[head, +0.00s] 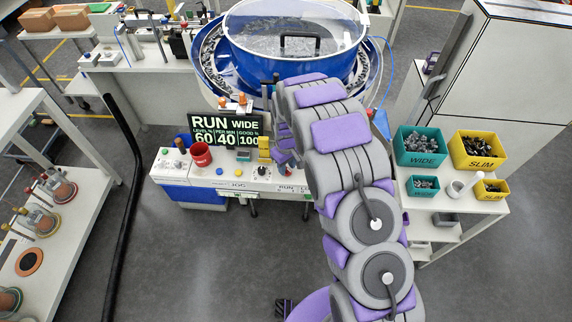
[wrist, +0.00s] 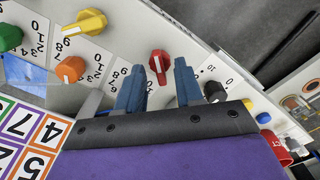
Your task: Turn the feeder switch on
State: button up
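In the wrist view my gripper (wrist: 158,74) shows two blue fingers spread apart, with nothing held. A red knob (wrist: 159,63) with a white pointer line stands in or just beyond the gap between the fingertips; contact cannot be told. A black knob (wrist: 214,91) with a white mark and a 0 beside it is just right of the fingers. I cannot tell which knob is the feeder switch. In the head view the control panel (head: 225,172) stands below the blue bowl feeder (head: 290,45). My arm hides its right part, and my gripper (head: 283,148) is over it.
An orange knob (wrist: 70,69), yellow knob (wrist: 85,22) and green knob (wrist: 9,37) stand nearby. A red mug (head: 201,154) is on the panel. The display (head: 226,131) reads RUN WIDE.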

notch_tip(320, 180, up, 17)
jog(key=p, duration=0.1)
dwell(0.4)
jog(key=shift+a+r, duration=0.1)
